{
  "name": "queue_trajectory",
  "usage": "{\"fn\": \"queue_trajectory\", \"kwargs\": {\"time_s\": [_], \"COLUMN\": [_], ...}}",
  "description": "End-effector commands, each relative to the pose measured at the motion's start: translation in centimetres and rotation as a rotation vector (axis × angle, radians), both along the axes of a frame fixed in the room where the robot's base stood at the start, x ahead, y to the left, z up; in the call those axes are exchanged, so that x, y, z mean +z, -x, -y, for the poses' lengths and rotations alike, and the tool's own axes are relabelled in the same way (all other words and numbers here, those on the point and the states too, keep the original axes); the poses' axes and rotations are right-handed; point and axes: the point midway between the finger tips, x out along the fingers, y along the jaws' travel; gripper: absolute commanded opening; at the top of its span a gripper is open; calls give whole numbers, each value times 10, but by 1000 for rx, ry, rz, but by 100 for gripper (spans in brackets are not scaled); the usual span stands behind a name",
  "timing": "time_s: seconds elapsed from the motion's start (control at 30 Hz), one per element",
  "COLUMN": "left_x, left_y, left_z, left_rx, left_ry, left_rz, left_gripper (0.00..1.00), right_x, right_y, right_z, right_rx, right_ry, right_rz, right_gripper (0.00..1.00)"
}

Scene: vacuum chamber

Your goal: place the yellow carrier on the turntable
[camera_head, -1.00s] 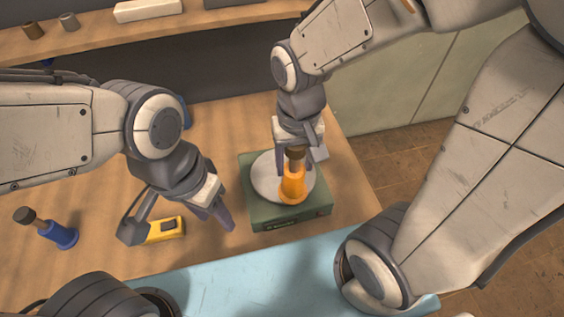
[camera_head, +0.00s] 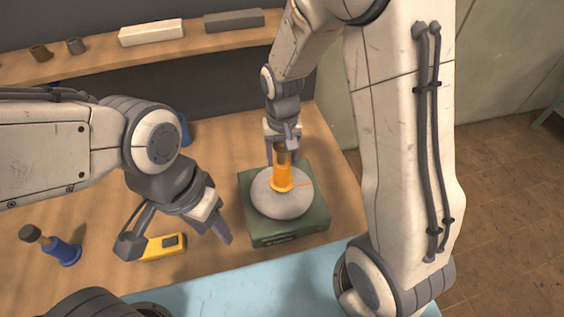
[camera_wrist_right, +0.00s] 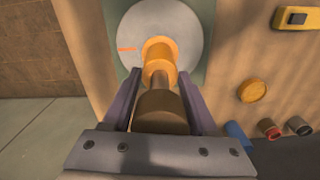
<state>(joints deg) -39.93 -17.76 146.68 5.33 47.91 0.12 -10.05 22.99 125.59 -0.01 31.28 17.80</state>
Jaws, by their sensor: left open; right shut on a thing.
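The yellow carrier (camera_head: 281,178), orange-yellow with a brown knob, stands upright at the back part of the turntable's grey disc (camera_head: 283,206). The turntable has a green square base (camera_head: 284,238). My right gripper (camera_head: 282,152) is shut on the carrier's knob from above. The right wrist view shows the carrier (camera_wrist_right: 158,58) between my fingers, over the disc (camera_wrist_right: 183,30). I cannot tell whether its base touches the disc. My left gripper (camera_head: 214,230) is open and empty, left of the turntable.
A shelf (camera_head: 105,59) with blocks and small cups runs along the back. A light blue mat (camera_head: 240,290) covers the front.

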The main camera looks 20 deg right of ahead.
Motion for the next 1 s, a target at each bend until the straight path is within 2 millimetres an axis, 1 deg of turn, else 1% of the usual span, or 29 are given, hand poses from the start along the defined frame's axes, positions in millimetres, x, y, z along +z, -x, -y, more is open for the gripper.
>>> {"fn": "queue_trajectory", "kwargs": {"time_s": [0.1,0.23,0.67,0.7,0.73,0.77,1.0], "left_x": [7,10,6,7,7,7,7], "left_y": [0,0,0,0,0,0,0], "left_z": [0,0,0,0,0,0,0], "left_rx": [0,0,0,0,0,0,0], "left_ry": [0,0,0,0,0,0,0], "left_rz": [0,0,0,0,0,0,0], "left_gripper": [50,50,50,50,50,50,50], "right_x": [-17,-31,-39,-38,-38,-38,-38], "right_y": [2,1,1,1,1,1,1], "right_z": [0,0,0,0,0,0,0], "right_rx": [0,0,0,0,0,0,0], "right_ry": [1,0,0,1,1,1,1], "right_rz": [-7,-4,0,-2,-2,-2,-2], "right_gripper": [0,0,0,70,82,89,89]}}
